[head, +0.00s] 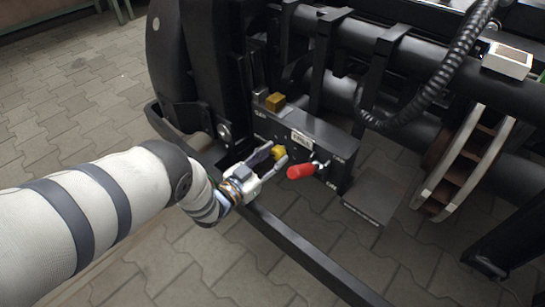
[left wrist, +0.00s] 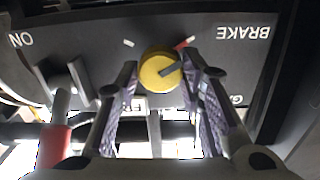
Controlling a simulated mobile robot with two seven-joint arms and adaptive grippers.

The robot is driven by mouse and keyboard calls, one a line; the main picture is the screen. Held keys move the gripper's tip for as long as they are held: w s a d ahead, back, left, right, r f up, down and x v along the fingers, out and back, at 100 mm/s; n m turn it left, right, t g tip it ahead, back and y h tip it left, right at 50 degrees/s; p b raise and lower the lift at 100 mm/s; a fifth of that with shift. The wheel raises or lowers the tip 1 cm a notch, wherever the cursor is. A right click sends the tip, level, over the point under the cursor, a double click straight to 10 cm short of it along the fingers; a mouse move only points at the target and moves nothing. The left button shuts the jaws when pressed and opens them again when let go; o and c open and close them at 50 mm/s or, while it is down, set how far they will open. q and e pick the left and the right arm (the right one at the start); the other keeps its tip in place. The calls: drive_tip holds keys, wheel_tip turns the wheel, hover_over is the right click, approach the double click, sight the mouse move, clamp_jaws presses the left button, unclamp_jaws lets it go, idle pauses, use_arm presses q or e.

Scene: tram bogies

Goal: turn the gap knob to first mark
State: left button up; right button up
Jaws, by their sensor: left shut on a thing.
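The gap knob (head: 279,152) is a round yellow knob on the front of a black control box (head: 325,140). A red mark (left wrist: 185,42) lies beyond the knob to the upper right, and a white mark (left wrist: 128,43) to the upper left. My left gripper (head: 271,155) is shut on the knob, one finger on each side; in the left wrist view its fingers (left wrist: 161,66) flank it. My right gripper is not in view.
A red-handled lever (head: 301,171) sticks out just right of the knob, near the "ON" lettering. A yellow block (head: 275,101) sits on top of the box. A black hose (head: 440,85) and a brake disc (head: 462,160) are to the right. Paved floor is open at left.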

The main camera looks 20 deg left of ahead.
use_arm(q)
drive_tip(key=o, duration=1.1)
drive_tip(key=shift+o, duration=0.2)
drive_tip(key=v, duration=1.2)
